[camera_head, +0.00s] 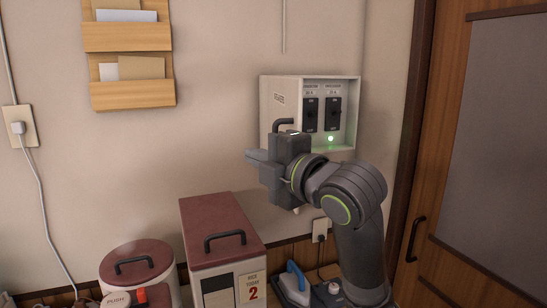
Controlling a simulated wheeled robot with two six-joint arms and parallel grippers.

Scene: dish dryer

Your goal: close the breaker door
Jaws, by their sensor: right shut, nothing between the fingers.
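The breaker box (352,112) is on the wall right of centre. Its front is open, showing two dark breaker switches (311,115) and a lit green lamp (331,139). My left gripper is out of view.
A dark-red-lidded bin (222,228) and a round canister (136,263) stand below left. An iron-like item (296,280) sits near my right arm. A wooden door (440,200) is at right. A wooden letter rack (128,38) hangs upper left.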

